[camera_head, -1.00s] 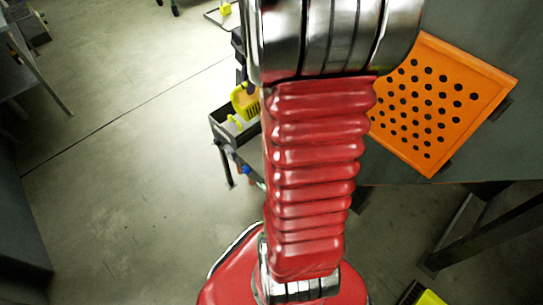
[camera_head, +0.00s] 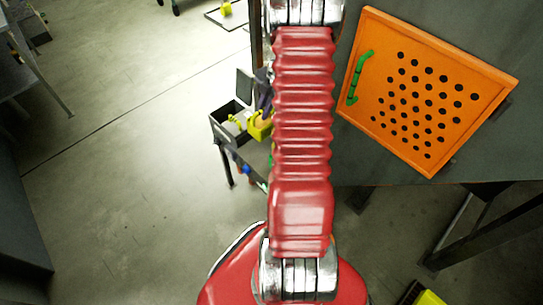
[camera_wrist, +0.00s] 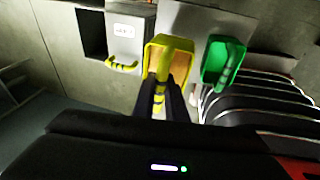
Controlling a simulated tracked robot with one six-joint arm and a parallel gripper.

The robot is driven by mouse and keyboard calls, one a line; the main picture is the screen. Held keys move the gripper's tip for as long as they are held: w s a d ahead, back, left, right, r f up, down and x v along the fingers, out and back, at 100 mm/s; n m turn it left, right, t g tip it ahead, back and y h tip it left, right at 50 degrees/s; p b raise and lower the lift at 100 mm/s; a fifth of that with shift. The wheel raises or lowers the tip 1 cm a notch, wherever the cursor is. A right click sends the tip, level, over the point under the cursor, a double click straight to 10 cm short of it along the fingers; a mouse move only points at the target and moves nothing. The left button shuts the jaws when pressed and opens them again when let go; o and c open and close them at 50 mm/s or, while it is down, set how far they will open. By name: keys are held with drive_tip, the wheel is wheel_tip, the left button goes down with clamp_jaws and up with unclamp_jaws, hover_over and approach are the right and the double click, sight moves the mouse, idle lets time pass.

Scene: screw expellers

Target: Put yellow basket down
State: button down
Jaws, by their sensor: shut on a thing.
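The yellow basket (camera_wrist: 154,55) is in the middle of the wrist view, its open side and yellow handle facing me. My gripper (camera_wrist: 160,88) is shut on its handle, with the dark fingers on either side. In the head view the yellow basket (camera_head: 260,127) shows just left of my red arm, beside a dark open box, partly hidden by the arm. I cannot tell whether its base touches anything.
A green basket (camera_wrist: 221,62) stands close to the right in the wrist view. A grey box with a yellow handle (camera_wrist: 122,65) is at the left. An orange perforated panel (camera_head: 425,95) with a green handle (camera_head: 357,78) lies right of my arm. Open floor is at left.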

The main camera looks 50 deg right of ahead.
sight(264, 123)
drive_tip(key=shift+f, duration=0.15)
drive_tip(key=shift+f, duration=3.1)
drive_tip(key=shift+f, duration=1.9)
drive_tip(key=c, duration=1.8)
unclamp_jaws()
drive_tip(key=shift+o, duration=0.2)
